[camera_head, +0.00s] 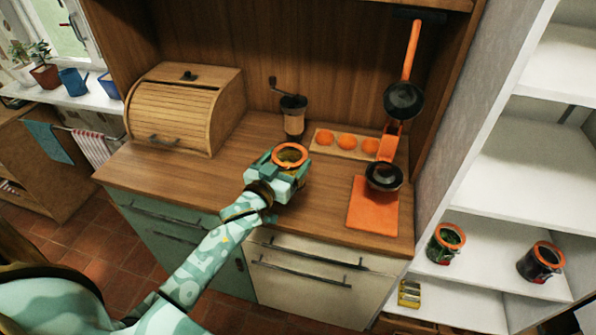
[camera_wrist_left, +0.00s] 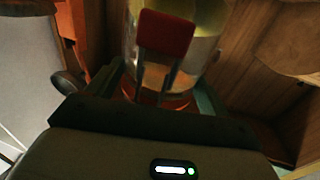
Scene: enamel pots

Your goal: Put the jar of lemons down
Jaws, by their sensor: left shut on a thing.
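The jar of lemons (camera_head: 290,155) shows its orange-rimmed top over the wooden counter in the head view; my gripper hides most of its body. In the left wrist view the glass jar (camera_wrist_left: 206,45) stands between the fingers, with pale yellow contents and a red clasp facing the camera. My left gripper (camera_head: 284,168) is shut on the jar; it also shows in the left wrist view (camera_wrist_left: 160,92). I cannot tell whether the jar's base touches the counter. My right gripper is not in view.
A bread box (camera_head: 185,108) stands left on the counter (camera_head: 170,180), a coffee grinder (camera_head: 293,118) behind the jar. A board with orange rounds (camera_head: 345,143), a black pan (camera_head: 384,176) and an orange mat (camera_head: 373,212) are right. White shelves (camera_head: 490,235) hold two jars.

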